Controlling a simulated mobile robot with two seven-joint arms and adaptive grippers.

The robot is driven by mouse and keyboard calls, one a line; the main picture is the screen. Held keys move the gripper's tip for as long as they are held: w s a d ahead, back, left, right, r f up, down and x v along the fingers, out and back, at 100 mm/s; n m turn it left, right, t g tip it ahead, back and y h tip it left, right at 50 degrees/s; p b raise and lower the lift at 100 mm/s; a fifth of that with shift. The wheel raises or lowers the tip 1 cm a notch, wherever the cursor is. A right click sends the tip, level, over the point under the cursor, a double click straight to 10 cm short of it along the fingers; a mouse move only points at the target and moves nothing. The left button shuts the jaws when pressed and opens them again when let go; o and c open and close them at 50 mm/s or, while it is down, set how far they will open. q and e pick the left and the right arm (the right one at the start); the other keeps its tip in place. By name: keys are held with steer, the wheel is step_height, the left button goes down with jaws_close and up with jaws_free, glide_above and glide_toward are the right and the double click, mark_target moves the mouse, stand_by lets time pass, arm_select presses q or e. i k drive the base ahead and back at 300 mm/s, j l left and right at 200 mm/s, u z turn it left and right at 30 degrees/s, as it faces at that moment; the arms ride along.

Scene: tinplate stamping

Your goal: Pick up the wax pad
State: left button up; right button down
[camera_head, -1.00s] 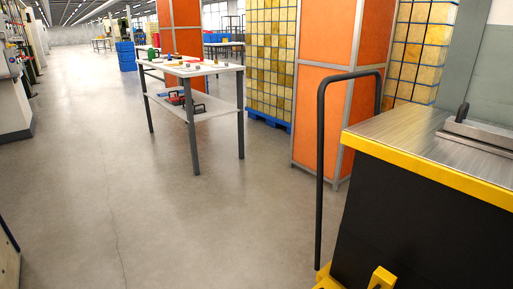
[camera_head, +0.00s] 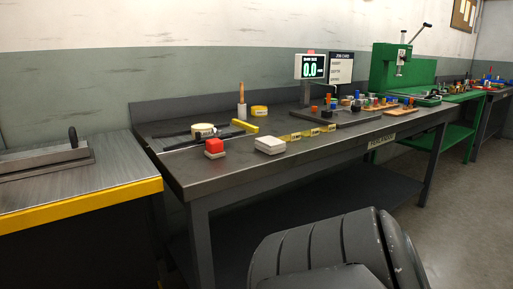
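No item is clearly readable as the wax pad. A pale, low, rounded block (camera_head: 270,145) lies near the front edge of the dark workbench (camera_head: 240,166) and could be it. A red block on a pale base (camera_head: 214,148) sits to its left. A cream round tin or roll (camera_head: 203,130) lies behind them. Neither of my grippers shows in the head view.
A yellow-edged metal-topped table (camera_head: 60,190) stands at left. A display (camera_head: 312,68) and green press (camera_head: 390,70) stand farther right. Floor shows at right.

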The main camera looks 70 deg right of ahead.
mark_target(214, 146)
steer(key=z, duration=2)
steer(key=l+u, duration=0.3)
steer(key=l, duration=0.35)
steer(key=l+u, duration=0.3)
steer(key=l, duration=0.35)
